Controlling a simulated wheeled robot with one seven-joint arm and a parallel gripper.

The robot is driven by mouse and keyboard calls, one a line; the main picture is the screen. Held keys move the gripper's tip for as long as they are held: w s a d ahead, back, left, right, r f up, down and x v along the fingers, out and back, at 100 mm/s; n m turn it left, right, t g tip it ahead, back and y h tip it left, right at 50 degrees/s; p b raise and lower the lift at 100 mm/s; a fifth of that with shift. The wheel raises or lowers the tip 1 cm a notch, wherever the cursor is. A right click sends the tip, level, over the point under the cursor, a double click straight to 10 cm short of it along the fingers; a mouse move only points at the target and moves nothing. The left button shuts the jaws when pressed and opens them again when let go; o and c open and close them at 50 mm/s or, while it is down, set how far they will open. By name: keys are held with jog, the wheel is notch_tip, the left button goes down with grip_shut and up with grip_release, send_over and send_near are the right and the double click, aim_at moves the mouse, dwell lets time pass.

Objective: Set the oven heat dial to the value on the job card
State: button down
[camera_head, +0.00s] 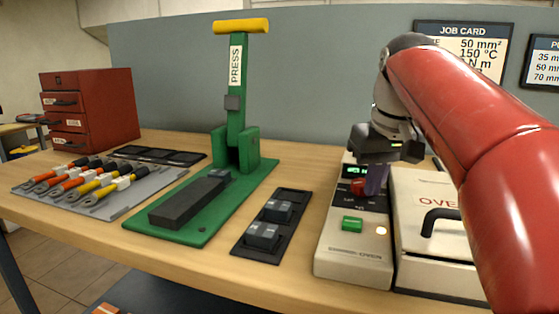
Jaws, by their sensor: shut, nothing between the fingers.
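The job card (462,52) hangs on the back wall; my arm covers part of it, and "50 mm²", "150 °C" and "N m" are readable. The oven (408,226) stands at the right of the bench, with a pale control panel (353,252) on its left side. A red dial (357,187) shows on the panel, partly hidden by my gripper. A small green-lit display (356,170) sits behind it, its digits too small to read. My gripper (375,190) points down at the dial, shut and empty; I cannot tell whether it touches the dial.
A green button (352,224) and a small lit lamp (381,231) are nearer the panel's front. The oven's black handle (436,222) is to the right. A green press (238,120), a dark tray of dies (268,226), a cable-lug mat (140,200) and red drawers (92,110) stand left.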

jog(key=shift+a+p, duration=0.3)
jog(key=shift+a, duration=0.45)
jog(key=shift+s, duration=0.1)
dwell(0.3)
jog(key=shift+s+a, duration=0.1)
jog(key=shift+s, duration=0.15)
notch_tip(320, 180, up, 6)
dwell(0.5)
